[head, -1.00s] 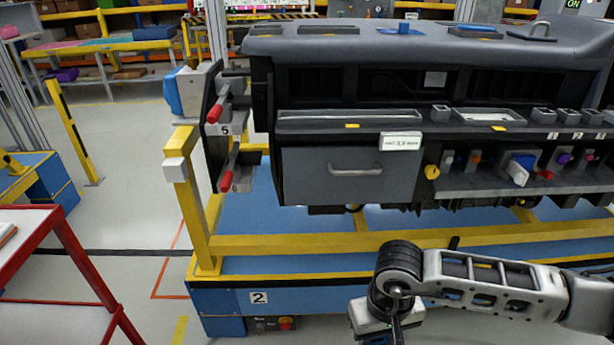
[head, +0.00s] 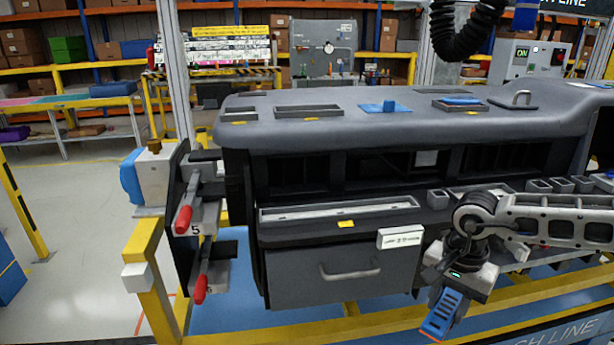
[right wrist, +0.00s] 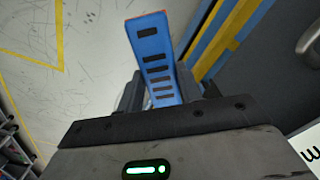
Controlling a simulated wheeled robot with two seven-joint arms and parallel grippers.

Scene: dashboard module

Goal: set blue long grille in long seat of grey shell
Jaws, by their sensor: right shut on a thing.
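My right gripper (head: 450,294) is shut on the blue long grille (head: 441,317), a slotted blue strip with an orange end edge. It holds the grille below the ledge, in front of the shell and right of the drawer. The right wrist view also shows the grille (right wrist: 152,54) between the fingers, pointing away from the gripper. The grey shell (head: 400,133) has a long dark-framed recess (head: 309,111) on its top, which looks empty. Another long recess (head: 340,209) runs along the front ledge. My left gripper is out of view.
A blue piece (head: 384,107) stands on the shell top, and another (head: 461,101) lies at a frame to its right. The drawer front (head: 335,277) has a handle. Red-handled clamps (head: 184,219) stick out at the left end. A white label (head: 400,237) hangs near the arm.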

